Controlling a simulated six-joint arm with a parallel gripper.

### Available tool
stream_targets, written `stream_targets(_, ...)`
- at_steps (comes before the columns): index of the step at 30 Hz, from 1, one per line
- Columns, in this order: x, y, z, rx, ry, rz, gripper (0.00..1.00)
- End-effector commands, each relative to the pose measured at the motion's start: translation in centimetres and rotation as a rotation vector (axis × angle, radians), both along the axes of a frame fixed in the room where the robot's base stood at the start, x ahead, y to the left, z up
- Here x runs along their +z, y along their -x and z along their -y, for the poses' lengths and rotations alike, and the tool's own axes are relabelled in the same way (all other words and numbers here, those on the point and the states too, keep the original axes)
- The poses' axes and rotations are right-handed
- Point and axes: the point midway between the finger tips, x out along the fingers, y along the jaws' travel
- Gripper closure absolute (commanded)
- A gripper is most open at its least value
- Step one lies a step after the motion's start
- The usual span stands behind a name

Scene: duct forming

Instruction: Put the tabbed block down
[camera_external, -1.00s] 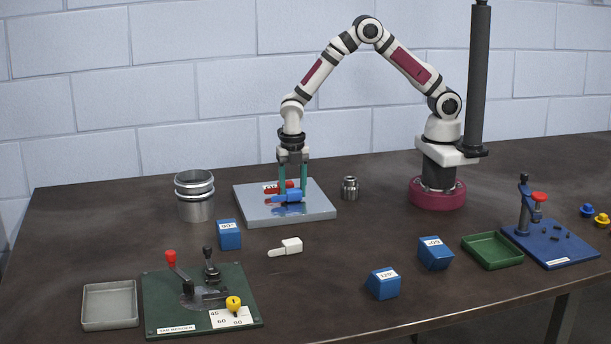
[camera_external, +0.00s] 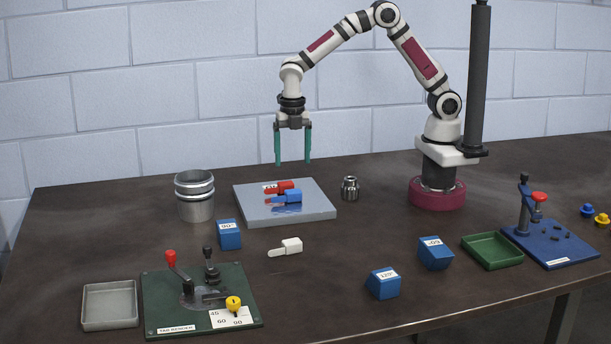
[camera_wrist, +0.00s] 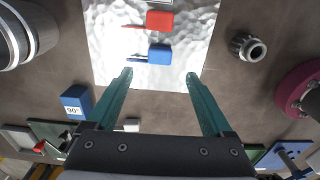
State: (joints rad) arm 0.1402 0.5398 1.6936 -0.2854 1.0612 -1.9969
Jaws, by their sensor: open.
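A blue tabbed block (camera_external: 291,196) lies on the grey metal plate (camera_external: 315,211), its thin tab pointing left. A red tabbed block (camera_external: 286,186) lies just behind it on the same plate. In the wrist view the blue tabbed block (camera_wrist: 159,54) and red tabbed block (camera_wrist: 159,20) lie apart, tabs to the left. A white tabbed block (camera_external: 291,245) lies on the table in front of the plate. My gripper (camera_external: 293,163) is open and empty, above the plate and clear of the blocks. Its fingers (camera_wrist: 160,75) show wide apart in the wrist view.
A metal can (camera_external: 195,202) stands left of the plate and a small metal fitting (camera_external: 350,188) right of it. Blue angle blocks (camera_external: 229,235) stand in front. The green tab bender (camera_external: 180,315) is front left; a green tray (camera_external: 492,250) and blue fixture (camera_external: 550,245) are right.

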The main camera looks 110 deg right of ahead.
Motion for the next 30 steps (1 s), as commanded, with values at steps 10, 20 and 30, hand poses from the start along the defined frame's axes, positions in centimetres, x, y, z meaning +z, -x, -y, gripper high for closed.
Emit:
stream_targets(10,3.5,1.1,-0.6,-0.088,-0.006,0.001,0.15)
stream_targets(20,10.3,22.9,-8.0,-1.608,-0.090,-0.108,0.15)
stream_targets(30,9.0,28.8,-9.3,-2.053,-0.076,-0.179,0.15)
